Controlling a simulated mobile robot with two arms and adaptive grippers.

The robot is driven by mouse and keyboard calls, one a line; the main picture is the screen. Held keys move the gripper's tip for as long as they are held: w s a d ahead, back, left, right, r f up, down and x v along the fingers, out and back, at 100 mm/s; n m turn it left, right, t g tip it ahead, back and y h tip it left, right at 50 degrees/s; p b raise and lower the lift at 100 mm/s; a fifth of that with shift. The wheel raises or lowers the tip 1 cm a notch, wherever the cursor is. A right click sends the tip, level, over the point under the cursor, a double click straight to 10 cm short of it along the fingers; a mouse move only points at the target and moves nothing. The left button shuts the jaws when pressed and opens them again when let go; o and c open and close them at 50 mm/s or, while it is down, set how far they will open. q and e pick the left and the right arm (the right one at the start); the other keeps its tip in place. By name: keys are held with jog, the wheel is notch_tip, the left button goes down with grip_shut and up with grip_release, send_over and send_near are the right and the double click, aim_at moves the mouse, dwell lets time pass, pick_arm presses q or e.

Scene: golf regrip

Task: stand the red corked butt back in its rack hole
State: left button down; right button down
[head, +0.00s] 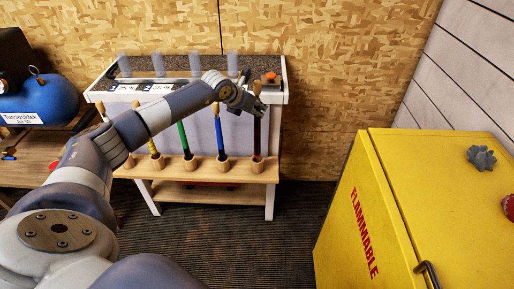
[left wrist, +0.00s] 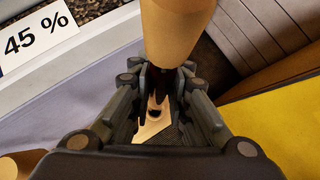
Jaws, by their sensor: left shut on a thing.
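The red corked butt (head: 257,138) is a dark, reddish upright shaft with a tan cork top (head: 257,88). My left gripper (head: 256,107) is shut on it just below the cork. In the left wrist view the cork (left wrist: 182,30) rises large above my left gripper (left wrist: 160,85), with the dark shaft between the fingers. The shaft's lower end meets the rightmost wooden cup (head: 257,164) of the rack shelf; I cannot tell whether it is inside the hole. My right gripper is not in view.
Yellow (head: 153,145), green (head: 184,138) and blue (head: 219,135) shafts stand in cups to the left. The bench top holds clear tubes (head: 158,65) and a red-orange object (head: 271,76). A yellow flammables cabinet (head: 345,215) stands at right; a blue tank (head: 40,97) is at left.

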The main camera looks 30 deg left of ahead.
pick_arm(q)
notch_tip(320, 180, down, 8)
jog(key=shift+r, duration=0.2)
jog(key=shift+f, duration=0.15)
jog(key=c, duration=1.5)
grip_release()
send_near(257, 127)
jog(key=shift+s+a+r, duration=0.3)
jog(key=shift+s+r, duration=0.05)
jog(key=shift+r, duration=0.25)
